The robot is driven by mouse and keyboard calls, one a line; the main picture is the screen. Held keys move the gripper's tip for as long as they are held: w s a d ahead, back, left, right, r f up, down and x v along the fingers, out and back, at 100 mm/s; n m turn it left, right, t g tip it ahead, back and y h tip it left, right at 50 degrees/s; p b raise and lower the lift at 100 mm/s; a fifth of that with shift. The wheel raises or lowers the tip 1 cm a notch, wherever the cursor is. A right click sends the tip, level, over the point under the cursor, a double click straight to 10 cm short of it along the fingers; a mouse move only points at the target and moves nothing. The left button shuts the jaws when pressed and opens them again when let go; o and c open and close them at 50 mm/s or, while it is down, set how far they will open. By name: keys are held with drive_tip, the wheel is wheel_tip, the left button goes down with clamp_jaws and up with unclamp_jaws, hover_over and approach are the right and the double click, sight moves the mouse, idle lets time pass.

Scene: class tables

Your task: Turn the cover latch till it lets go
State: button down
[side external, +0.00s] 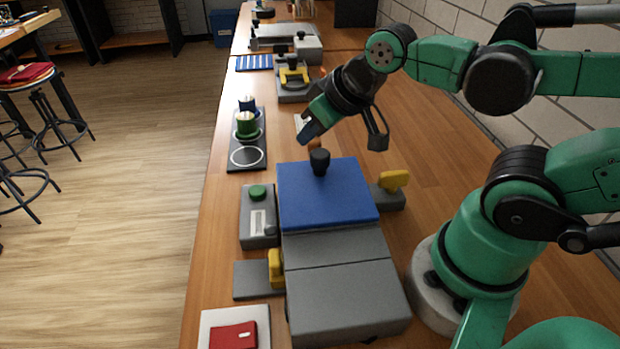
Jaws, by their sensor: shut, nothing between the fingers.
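A grey box with a blue cover (335,195) stands on the wooden table. A black knob (320,163) stands upright near the back edge of the cover. A yellow latch-like piece (394,180) sits on a grey block right of the cover. A second yellow piece (276,268) is at the box's left side. Which of these is the cover latch I cannot tell for sure. My gripper (309,133) is shut and empty, above and behind the black knob and apart from it. The cover lies flat on the box.
A grey unit with a green button (257,192) stands left of the cover. A dark strip with a green cup (246,126) is further back left. A red object (233,336) lies on a white plate in front. A brick wall is on the right.

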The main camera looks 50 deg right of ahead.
drive_tip(key=c, duration=1.5)
unclamp_jaws()
drive_tip(key=o, duration=0.4)
drive_tip(key=shift+r, duration=0.1)
drive_tip(key=o, duration=0.3)
drive_tip(key=shift+r, duration=0.35)
drive_tip(key=r, duration=0.1)
drive_tip(key=d+r+m, duration=0.1)
drive_tip(key=r+m, duration=0.1)
drive_tip(key=r, duration=0.1)
drive_tip(key=shift+s+d+g, duration=0.15)
drive_tip(key=shift+s+g, duration=0.1)
drive_tip(key=shift+g, duration=0.05)
drive_tip(key=s+d+m+g+h, duration=0.1)
drive_tip(key=s+d+m+g, duration=0.4)
drive_tip(key=m, duration=0.9)
drive_tip(key=m+g+y, duration=0.1)
drive_tip(key=m+g, duration=0.1)
drive_tip(key=m, duration=0.9)
hover_over(395, 172)
wheel_tip(395, 172, down, 8)
drive_tip(key=shift+r, duration=0.2)
drive_tip(key=shift+f, duration=3.3)
